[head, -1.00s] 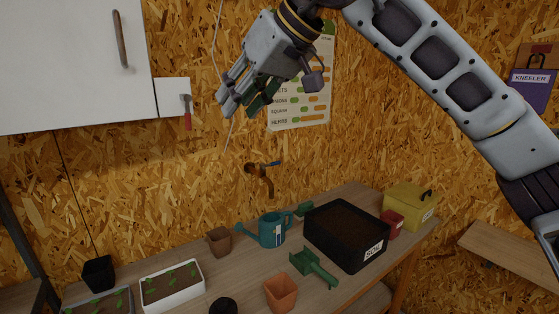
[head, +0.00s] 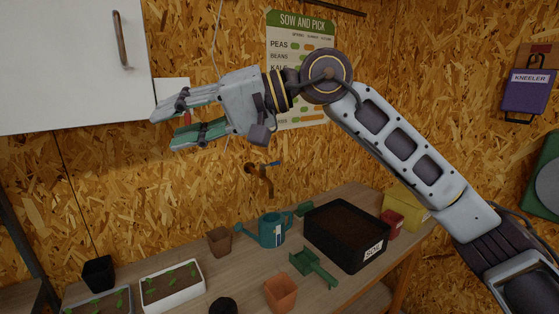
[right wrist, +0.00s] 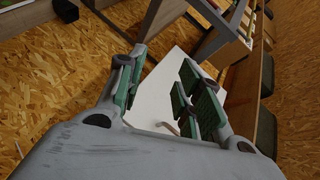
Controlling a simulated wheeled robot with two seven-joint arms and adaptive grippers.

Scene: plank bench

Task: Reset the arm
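My right arm (head: 400,140) comes in from the right, raised above the bench. My left gripper is not in view.
The white cabinet (head: 70,65) hangs upper left. A purple kneeler (head: 528,90) hangs at right.

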